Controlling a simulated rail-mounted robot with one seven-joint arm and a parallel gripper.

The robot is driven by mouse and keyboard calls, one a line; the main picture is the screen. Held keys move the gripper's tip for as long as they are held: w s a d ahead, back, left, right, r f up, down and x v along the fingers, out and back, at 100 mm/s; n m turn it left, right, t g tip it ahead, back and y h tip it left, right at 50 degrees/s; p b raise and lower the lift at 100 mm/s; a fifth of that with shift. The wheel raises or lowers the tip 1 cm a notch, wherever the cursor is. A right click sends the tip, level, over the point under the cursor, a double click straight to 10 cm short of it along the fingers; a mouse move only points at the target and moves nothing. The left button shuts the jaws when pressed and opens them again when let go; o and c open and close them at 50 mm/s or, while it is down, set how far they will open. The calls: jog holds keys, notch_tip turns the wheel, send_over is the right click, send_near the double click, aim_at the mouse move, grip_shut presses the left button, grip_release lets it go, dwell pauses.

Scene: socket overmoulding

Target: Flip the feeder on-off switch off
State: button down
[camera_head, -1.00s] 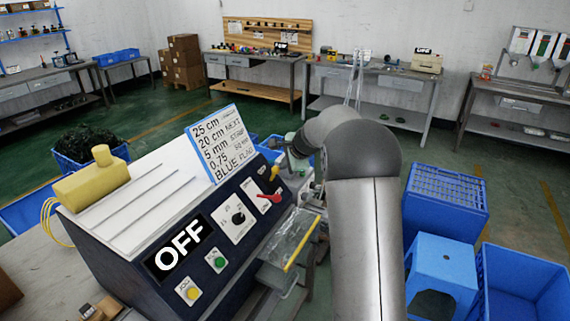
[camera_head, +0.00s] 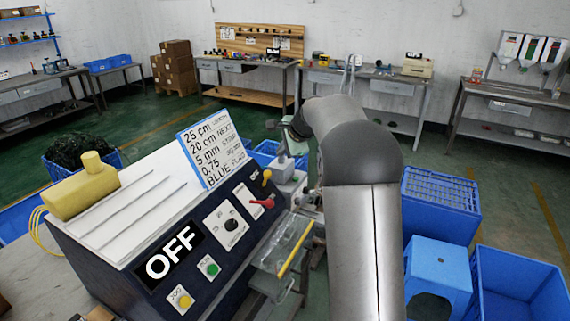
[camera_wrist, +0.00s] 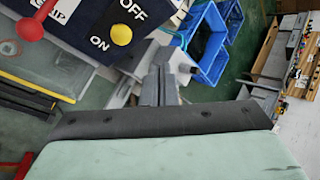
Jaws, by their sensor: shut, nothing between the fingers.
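The feeder panel (camera_head: 232,222) is a dark blue sloping box face at left centre in the head view. Its yellow on-off switch (camera_head: 266,177) sits near the far right end. In the wrist view the switch knob (camera_wrist: 121,35) is a round yellow cap beside the printed words OFF and ON. I cannot tell which way it is tipped. My gripper (camera_wrist: 162,84) is shut and empty, its fingers apart from the knob, to its lower right in the wrist view. In the head view my arm partly hides the gripper, above and beyond the switch.
A red lever (camera_head: 262,203) sits just beside the switch and also shows in the wrist view (camera_wrist: 31,29). A large OFF sign (camera_head: 172,254), a dial and buttons share the panel. A white text board (camera_head: 212,148) stands on top. Blue crates (camera_head: 440,201) stand at right.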

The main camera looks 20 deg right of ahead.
jog(key=shift+a+r, duration=0.3)
jog(key=shift+r, duration=0.75)
jog(key=shift+a+r, duration=0.25)
jog(key=shift+r, duration=0.75)
jog(key=shift+s, duration=0.1)
